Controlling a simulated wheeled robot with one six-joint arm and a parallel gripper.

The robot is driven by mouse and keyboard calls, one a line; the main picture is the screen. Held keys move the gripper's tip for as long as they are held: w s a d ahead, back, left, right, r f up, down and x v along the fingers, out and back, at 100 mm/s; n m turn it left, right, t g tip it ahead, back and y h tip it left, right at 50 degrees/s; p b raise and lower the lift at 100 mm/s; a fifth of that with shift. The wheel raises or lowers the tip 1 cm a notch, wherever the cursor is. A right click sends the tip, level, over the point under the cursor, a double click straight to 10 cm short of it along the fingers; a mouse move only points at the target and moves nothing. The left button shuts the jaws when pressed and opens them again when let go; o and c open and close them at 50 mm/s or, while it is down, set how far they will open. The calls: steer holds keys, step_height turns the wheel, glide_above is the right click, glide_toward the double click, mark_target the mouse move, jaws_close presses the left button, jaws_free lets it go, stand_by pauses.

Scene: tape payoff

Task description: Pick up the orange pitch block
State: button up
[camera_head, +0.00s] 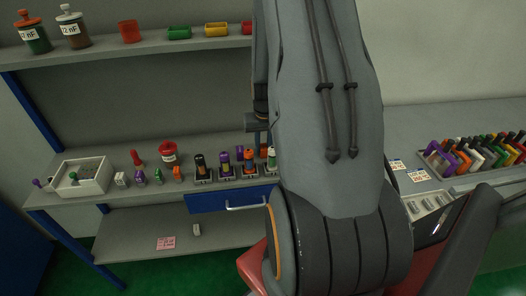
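Another orange piece (249,156) stands in a dark holder further right, close to my arm. I cannot tell for sure which of them is the pitch block. My gripper (257,124) seems to be the dark part at the left edge of my arm, above the bench near the dark holders. My arm hides most of it, and its fingers cannot be made out.
A white bin (103,181) stands at the bench's left end. A red container (168,148) and a row of dark holders (203,178) are near the small blocks. A shelf (100,54) with jars and bins runs above. My arm hides the bench's right part.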

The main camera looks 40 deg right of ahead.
jaws_close()
steer(key=shift+r, duration=0.15)
